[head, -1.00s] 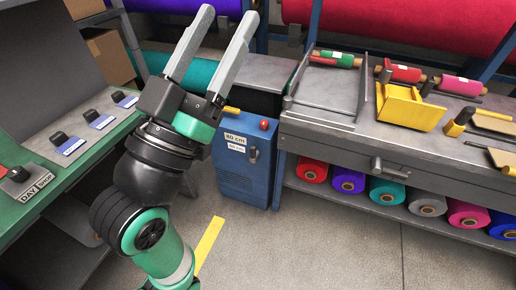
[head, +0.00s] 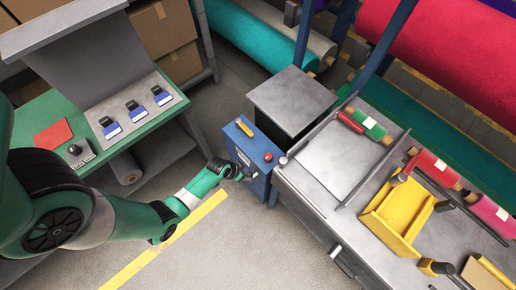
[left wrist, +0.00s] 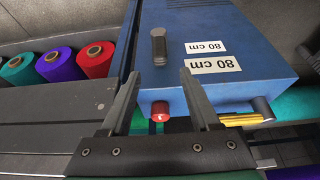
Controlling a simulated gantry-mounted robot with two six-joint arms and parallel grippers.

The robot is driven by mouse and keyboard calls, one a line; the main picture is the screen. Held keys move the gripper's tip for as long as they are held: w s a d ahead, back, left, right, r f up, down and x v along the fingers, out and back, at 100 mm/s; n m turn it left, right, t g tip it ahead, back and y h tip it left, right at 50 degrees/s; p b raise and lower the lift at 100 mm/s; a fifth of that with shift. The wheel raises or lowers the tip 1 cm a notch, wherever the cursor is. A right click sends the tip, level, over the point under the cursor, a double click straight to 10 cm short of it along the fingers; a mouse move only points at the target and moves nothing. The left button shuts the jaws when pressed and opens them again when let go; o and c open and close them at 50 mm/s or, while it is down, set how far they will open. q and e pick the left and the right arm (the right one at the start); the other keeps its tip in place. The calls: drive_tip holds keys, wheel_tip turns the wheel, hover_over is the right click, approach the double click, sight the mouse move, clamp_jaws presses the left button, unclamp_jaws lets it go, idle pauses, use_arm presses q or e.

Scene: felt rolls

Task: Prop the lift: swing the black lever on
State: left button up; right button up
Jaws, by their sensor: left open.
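The red button (left wrist: 160,109) also shows there. My left gripper (left wrist: 160,76) is open and empty, facing this front. The lever lies just beyond the fingertips, in line with the gap between them; I see no contact. In the head view, my left gripper (head: 244,173) is small at the cabinet front and the lever cannot be made out.
A grey-topped block (head: 291,98) stands behind the cabinet. The workbench (head: 318,212) on the right holds a yellow tray (head: 398,212) and felt rolls (head: 365,125). A green table (head: 45,115) with several switches is at left. Floor with a yellow stripe (head: 145,259) is clear.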

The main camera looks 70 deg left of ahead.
sight(249, 174)
use_arm(q)
drive_tip(key=b+x, duration=0.6)
drive_tip(key=x, duration=0.4)
drive_tip(key=shift+f+b, duration=0.15)
drive_tip(key=shift+b, duration=0.25)
drive_tip(key=shift+w+a+f+b, duration=0.15)
drive_tip(key=shift+w+f+b, duration=0.2)
drive_tip(key=shift+f, duration=0.05)
clamp_jaws()
idle(0.4)
